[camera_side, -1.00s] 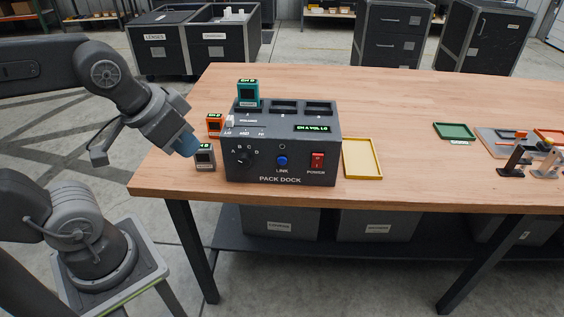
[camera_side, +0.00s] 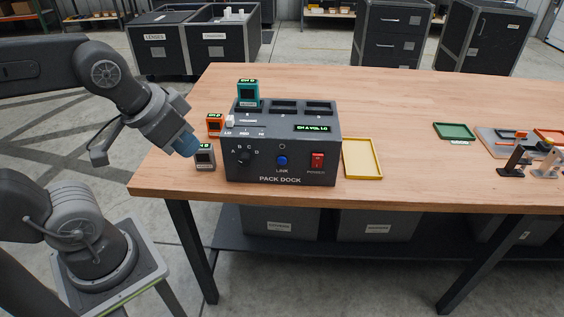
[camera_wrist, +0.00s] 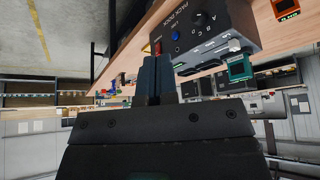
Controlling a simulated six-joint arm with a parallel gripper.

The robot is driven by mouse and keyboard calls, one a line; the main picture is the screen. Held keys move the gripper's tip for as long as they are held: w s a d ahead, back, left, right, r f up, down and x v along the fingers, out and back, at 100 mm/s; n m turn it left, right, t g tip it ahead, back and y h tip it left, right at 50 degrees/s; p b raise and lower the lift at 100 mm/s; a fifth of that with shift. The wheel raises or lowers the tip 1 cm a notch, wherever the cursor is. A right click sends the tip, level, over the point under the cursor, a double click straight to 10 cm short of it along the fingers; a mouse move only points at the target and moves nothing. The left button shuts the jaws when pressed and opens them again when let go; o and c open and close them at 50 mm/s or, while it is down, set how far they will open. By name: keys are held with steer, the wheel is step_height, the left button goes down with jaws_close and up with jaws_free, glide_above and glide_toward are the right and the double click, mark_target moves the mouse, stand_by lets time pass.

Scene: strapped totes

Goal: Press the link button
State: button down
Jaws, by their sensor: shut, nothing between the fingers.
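The pack dock (camera_side: 283,150) is a dark box near the table's front edge. Its blue link button (camera_side: 281,160) is on the front face, between a dial (camera_side: 244,158) and a red power switch (camera_side: 317,160). The button also shows in the wrist view (camera_wrist: 175,36). My gripper (camera_side: 187,146) is left of the dock, apart from the button, its blue tip near a grey pack (camera_side: 204,157). In the wrist view my gripper's fingers (camera_wrist: 156,75) are together and empty. The dock's screen reads a green line of text.
A teal pack (camera_side: 248,92) sits in the dock's left top slot; the other slots look empty. An orange pack (camera_side: 214,124) stands left of the dock. A yellow tray (camera_side: 376,170) lies to its right, with a green tray (camera_side: 455,131) farther right. The table behind is clear.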

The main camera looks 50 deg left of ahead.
stand_by(0.3)
steer(key=m+t+y, duration=0.3)
steer(key=m+y, duration=0.3)
steer(key=m, duration=3)
glide_toward(282, 161)
steer(key=s+a+f, duration=0.1)
steer(key=s+a, duration=0.2)
steer(key=s, duration=0.3)
steer(key=w+d+f+m+t+h, duration=0.2)
steer(key=d+m, duration=0.6)
steer(key=m, duration=0.6)
step_height(282, 161, down, 3)
steer(key=shift+w+r+m+t+h, duration=0.1)
steer(key=shift+w+m+t+h, duration=0.25)
steer(key=shift+w+h, duration=0.55)
steer(key=shift+s+a, duration=0.1)
steer(key=shift+w+a, duration=3.05)
